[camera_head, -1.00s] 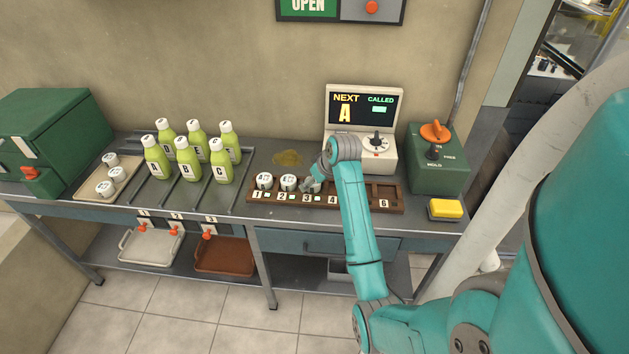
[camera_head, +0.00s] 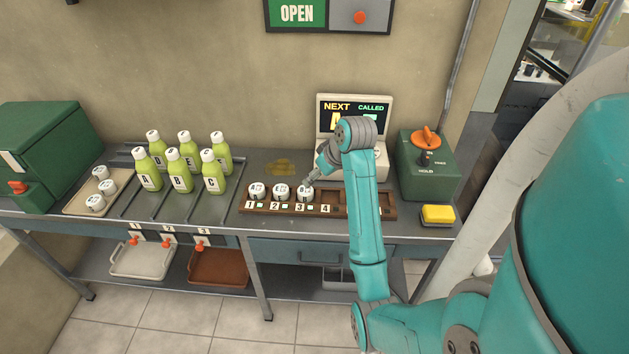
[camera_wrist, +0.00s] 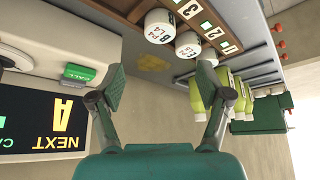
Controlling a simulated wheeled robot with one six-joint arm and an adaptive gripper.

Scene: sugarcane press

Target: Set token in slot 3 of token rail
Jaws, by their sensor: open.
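The brown token rail (camera_head: 372,212) lies on the counter with its numbered slots along the front. A white token (camera_head: 305,193) sits upright in slot 3, and it also shows at the top of the wrist view (camera_wrist: 160,22). Two more white tokens stand beside it, one in slot 1 (camera_head: 257,190) and one in slot 2 (camera_head: 281,192). My gripper (camera_head: 314,177) is just above and behind the slot 3 token, apart from it. In the wrist view my gripper (camera_wrist: 163,92) has its fingers spread, with nothing between them. My arm hides part of the rail's right side.
The call display (camera_head: 353,106) stands behind the rail, partly hidden by my arm. Green juice bottles (camera_head: 180,172) and a tray of white tokens (camera_head: 80,203) are to the left. A green box (camera_head: 428,180) with an orange knob and a yellow sponge (camera_head: 437,215) are right.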

